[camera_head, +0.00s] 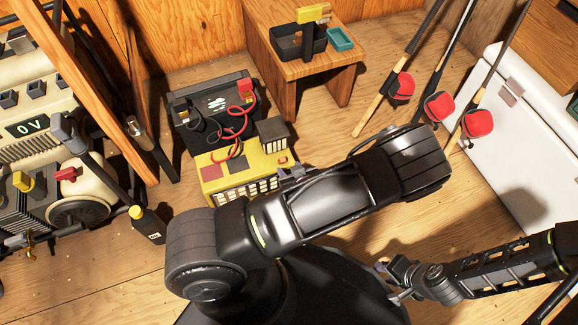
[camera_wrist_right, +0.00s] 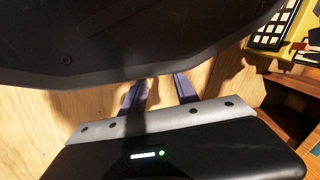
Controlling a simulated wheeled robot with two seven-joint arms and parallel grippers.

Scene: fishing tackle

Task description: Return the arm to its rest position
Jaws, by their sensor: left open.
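My left arm, black and bulky, spans the middle of the head view and is bent at an elbow on the right. My left gripper (camera_head: 290,173) shows only partly behind this arm, beside the yellow box (camera_head: 215,172); its jaws are open, and I see nothing held. My right arm comes in from the lower right. My right gripper (camera_head: 388,281) is near my dark base. In the right wrist view its two purple-grey fingers (camera_wrist_right: 160,90) stand apart with bare wood between them; a dark body of mine covers the top of that view.
A black battery (camera_head: 212,108) with red cables stands behind the yellow box. A wooden stool (camera_head: 285,68) is at the back. Fishing rods with red reels (camera_head: 438,106) lean at right near a white cooler (camera_head: 510,150). Machines and a wooden post (camera_head: 85,85) crowd the left.

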